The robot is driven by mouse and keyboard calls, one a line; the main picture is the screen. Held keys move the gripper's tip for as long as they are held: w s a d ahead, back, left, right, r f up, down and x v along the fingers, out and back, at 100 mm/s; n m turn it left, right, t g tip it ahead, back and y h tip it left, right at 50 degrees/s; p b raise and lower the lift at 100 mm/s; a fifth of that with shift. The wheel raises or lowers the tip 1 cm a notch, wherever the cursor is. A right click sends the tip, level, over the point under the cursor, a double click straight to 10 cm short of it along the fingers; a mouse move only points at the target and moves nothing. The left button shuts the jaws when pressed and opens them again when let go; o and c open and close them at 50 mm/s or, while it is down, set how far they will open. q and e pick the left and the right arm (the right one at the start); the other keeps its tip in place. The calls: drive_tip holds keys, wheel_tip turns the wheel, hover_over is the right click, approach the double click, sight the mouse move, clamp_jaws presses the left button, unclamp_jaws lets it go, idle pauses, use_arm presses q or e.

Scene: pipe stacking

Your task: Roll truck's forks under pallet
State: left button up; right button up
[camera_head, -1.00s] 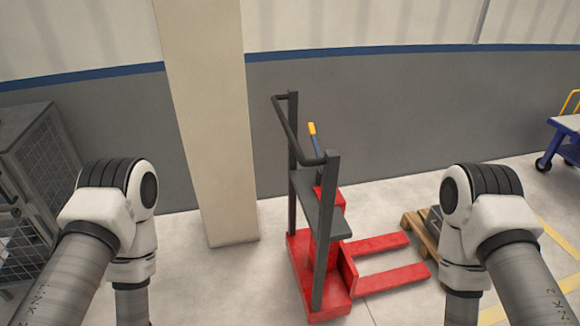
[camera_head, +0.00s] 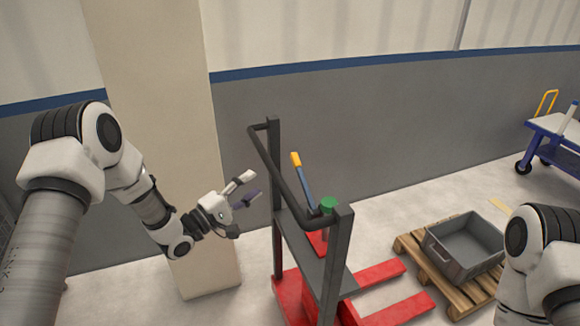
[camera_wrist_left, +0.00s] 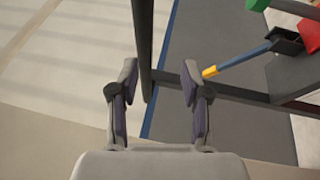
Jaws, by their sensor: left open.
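The truck has a red base with two red forks (camera_head: 381,273) that point right along the floor, and a dark upright frame with a handle bar (camera_head: 285,178). The wooden pallet (camera_head: 411,253) lies just right of the fork tips, which show outside it. My left gripper (camera_head: 252,184) is open and empty, just left of the truck's upright frame. In the left wrist view a dark frame bar (camera_wrist_left: 144,40) shows between the open fingers; I cannot tell whether they touch it. My right gripper is out of view.
A grey open crate (camera_head: 468,250) sits on the pallet. A yellow-and-blue lever (camera_head: 301,178) and green knob (camera_head: 328,205) are on the truck. A beige pillar (camera_head: 165,110) stands behind my left arm. A blue cart (camera_head: 555,140) stands at the far right.

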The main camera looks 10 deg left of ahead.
sight(271, 163)
use_arm(q)
drive_tip(key=r, duration=0.1)
drive_tip(key=d+r, duration=0.1)
drive_tip(key=r, duration=0.1)
drive_tip(key=shift+w+d+p, duration=0.25)
drive_tip(key=shift+d+p, duration=0.05)
drive_tip(key=w, duration=0.1)
drive_tip(key=w+d, duration=0.1)
drive_tip(key=w, duration=0.1)
drive_tip(key=w+d, duration=0.1)
drive_tip(key=shift+w+f, duration=0.1)
drive_tip(key=shift+w, duration=0.25)
drive_tip(key=shift+w+d+r, duration=0.1)
drive_tip(key=shift+d+r, duration=0.15)
drive_tip(key=shift+r, duration=0.05)
drive_tip(key=shift+f, duration=0.15)
clamp_jaws()
